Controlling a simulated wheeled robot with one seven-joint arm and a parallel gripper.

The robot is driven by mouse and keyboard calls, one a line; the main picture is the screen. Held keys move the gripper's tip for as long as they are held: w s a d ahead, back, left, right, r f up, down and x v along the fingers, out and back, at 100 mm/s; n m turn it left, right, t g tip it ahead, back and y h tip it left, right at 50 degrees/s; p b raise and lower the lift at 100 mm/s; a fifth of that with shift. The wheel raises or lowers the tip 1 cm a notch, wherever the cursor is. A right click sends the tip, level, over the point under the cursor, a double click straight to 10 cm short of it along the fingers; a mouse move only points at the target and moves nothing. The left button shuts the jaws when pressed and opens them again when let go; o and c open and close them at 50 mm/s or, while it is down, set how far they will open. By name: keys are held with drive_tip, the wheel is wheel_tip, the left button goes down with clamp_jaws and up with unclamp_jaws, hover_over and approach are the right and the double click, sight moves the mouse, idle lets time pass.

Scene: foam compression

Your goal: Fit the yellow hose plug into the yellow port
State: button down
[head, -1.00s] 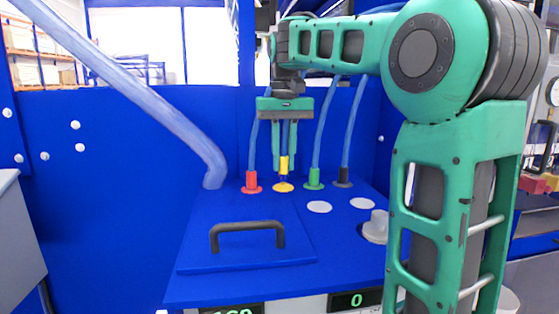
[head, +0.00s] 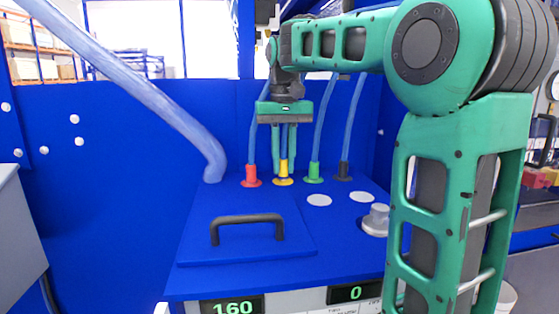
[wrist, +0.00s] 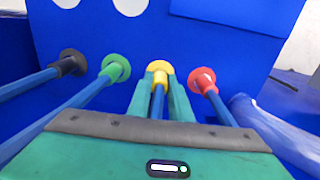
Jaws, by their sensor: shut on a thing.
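The yellow hose plug (head: 283,167) is at the yellow port (head: 283,181) on the blue panel, upright, its lower end at the port's round flange. In the head view no gap shows between them; how deep it sits I cannot tell. My gripper (head: 284,168) points down with its green fingers on either side of the plug and its blue hose, shut on it. In the wrist view the yellow plug (wrist: 158,79) shows between the fingertips (wrist: 160,90), and the yellow flange (wrist: 160,66) shows beyond it.
A red plug (head: 251,175) stands close to the left, a green plug (head: 314,172) and a black plug (head: 343,171) to the right, each with a blue hose. A lid with a dark handle (head: 247,220) and a grey knob (head: 376,219) lie nearer.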

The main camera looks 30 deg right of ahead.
drive_tip(key=shift+f, duration=0.45)
drive_tip(key=c, duration=1.5)
unclamp_jaws()
drive_tip(key=shift+c, duration=0.2)
wheel_tip(320, 180, up, 11)
drive_tip(key=shift+w+f, duration=0.1)
drive_tip(key=shift+f, duration=0.05)
